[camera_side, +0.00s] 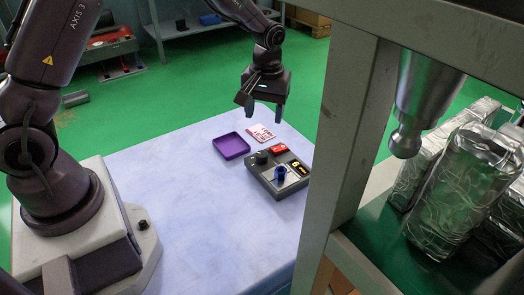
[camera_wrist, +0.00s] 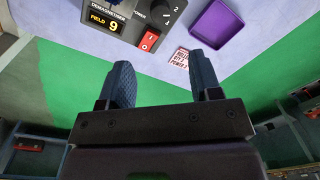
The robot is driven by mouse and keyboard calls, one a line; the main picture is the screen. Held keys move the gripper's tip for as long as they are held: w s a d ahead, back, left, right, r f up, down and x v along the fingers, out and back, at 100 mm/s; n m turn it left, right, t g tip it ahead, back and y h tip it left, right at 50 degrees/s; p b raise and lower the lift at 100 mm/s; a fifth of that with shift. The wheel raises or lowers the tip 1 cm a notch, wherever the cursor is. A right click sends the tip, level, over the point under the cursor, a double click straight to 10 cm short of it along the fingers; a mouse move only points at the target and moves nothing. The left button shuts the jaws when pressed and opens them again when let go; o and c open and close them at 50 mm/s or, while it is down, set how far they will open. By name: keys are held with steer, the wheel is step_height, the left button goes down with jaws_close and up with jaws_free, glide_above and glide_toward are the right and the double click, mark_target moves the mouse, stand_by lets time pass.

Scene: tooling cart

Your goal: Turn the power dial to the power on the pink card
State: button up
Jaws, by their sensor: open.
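The demagnetiser box (camera_side: 262,171) is dark grey and stands on the table. Its black power dial (camera_side: 262,157) also shows at the top edge in the wrist view (camera_wrist: 163,12), with white numbers beside it; its pointer is not clear. A red switch (camera_wrist: 148,41) and a yellow display reading "FIELD 9" (camera_wrist: 104,22) sit on the box. The pink card (camera_side: 260,133) lies flat behind the box. In the wrist view the card (camera_wrist: 180,58) is partly hidden by a finger; its last line starts with "POWER", the digit unclear. My gripper (camera_side: 264,113) is open and empty above and behind the card.
A purple tray (camera_side: 231,155) lies left of the card. A dark blue cylinder (camera_side: 281,174) stands on the box's pale patch. A grey post (camera_side: 345,120) rises in the right foreground. The pale table (camera_side: 180,190) is clear towards my base.

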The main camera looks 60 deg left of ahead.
mark_target(262, 154)
steer(key=f, duration=1.2)
steer(key=shift+s+a, duration=0.2)
steer(key=c, duration=0.9)
